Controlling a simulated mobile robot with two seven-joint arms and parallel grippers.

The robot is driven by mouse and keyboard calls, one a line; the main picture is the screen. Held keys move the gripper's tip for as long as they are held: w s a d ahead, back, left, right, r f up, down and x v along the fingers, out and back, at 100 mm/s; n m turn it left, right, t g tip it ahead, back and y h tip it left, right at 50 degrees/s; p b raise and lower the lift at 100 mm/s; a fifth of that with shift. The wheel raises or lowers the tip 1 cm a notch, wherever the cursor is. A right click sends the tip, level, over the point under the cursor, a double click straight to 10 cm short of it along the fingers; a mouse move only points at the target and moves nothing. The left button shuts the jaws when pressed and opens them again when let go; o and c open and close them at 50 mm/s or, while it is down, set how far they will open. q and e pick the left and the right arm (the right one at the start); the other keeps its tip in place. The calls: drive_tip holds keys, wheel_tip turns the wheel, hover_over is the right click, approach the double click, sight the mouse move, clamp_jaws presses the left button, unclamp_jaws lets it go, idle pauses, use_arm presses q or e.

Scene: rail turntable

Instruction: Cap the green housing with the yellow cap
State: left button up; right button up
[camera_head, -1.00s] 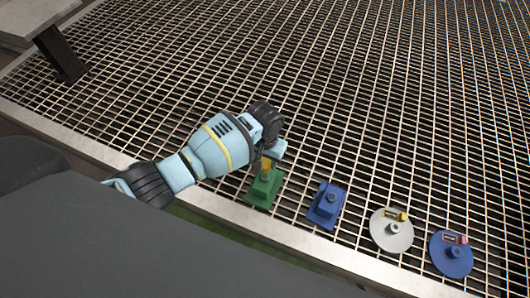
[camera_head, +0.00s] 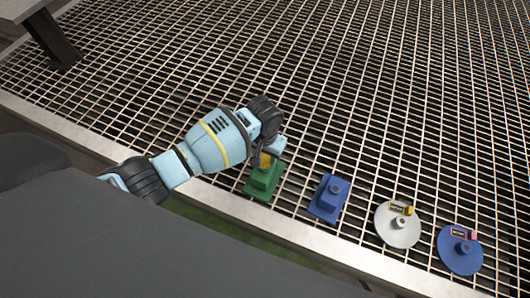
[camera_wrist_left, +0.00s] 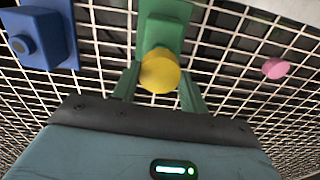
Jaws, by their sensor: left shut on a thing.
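The green housing (camera_head: 262,182) stands on the grating near its front edge, with a square base and a narrower block on top. My left gripper (camera_head: 268,156) is above it, shut on the yellow cap (camera_head: 265,161). In the left wrist view the round yellow cap (camera_wrist_left: 160,72) sits between the two fingers, in front of the green housing (camera_wrist_left: 166,32). The cap hides part of the housing. I cannot tell whether the cap touches the housing or is seated on it. My right gripper is not in view.
A blue housing (camera_head: 329,198) stands right of the green one. Farther right are a light grey disc (camera_head: 398,232) and a blue disc (camera_head: 459,260). A pink round piece (camera_wrist_left: 275,68) shows in the left wrist view. The grating behind is clear.

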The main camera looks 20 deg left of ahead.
use_arm(q)
wheel_tip(320, 180, down, 2)
drive_tip(key=shift+f+b, duration=0.1)
drive_tip(key=shift+b, duration=0.8)
drive_tip(key=shift+f+b, duration=0.4)
drive_tip(key=shift+f, duration=0.75)
drive_tip(key=shift+f, duration=0.15)
drive_tip(key=o, duration=1)
drive_tip(key=shift+c, duration=0.2)
drive_tip(key=shift+r+p, duration=1.35)
drive_tip(key=shift+r, duration=2.55)
